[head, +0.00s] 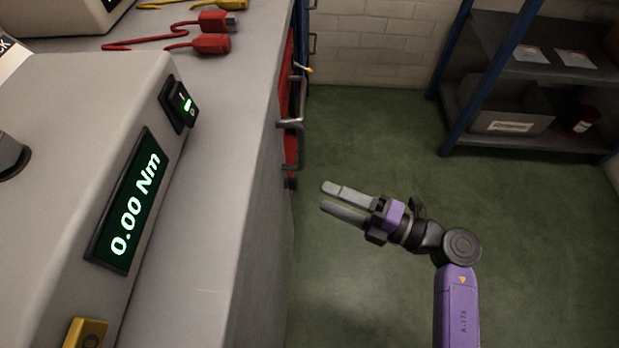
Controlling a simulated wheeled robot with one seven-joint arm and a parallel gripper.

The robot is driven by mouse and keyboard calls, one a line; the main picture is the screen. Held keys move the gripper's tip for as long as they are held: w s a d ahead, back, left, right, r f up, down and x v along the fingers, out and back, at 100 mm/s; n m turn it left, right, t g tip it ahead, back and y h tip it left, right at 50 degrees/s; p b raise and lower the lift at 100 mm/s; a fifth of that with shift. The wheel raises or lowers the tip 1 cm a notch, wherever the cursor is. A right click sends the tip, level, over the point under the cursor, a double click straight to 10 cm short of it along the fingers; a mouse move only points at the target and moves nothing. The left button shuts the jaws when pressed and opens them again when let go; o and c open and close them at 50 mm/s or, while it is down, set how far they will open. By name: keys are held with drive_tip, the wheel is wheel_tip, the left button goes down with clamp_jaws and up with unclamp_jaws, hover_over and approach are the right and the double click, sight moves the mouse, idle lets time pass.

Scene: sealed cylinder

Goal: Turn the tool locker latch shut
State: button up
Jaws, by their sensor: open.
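My gripper (324,197) is open and empty, held over the green floor with its two grey fingers pointing left. Red fronts (291,148) show edge-on along the bench side, and I cannot tell for sure that they are the tool locker. A grey metal handle (290,124) sticks out from them, up and left of my fingertips and apart from them. A small yellow-tipped part (304,68) shows farther back. I cannot make out which part is the latch or how it is turned.
A grey bench (226,165) fills the left side, with a tester reading 0.00 Nm (130,205) and red cable plugs (212,43) on it. A blue-framed shelf (535,143) stands at the back right. The green floor (372,130) between them is clear.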

sight(293, 184)
drive_tip(key=b+x, duration=0.1)
drive_tip(key=x, duration=0.6)
drive_tip(key=shift+b, duration=0.3)
drive_tip(key=shift+s, duration=0.1)
drive_tip(key=shift+c, duration=0.2)
clamp_jaws()
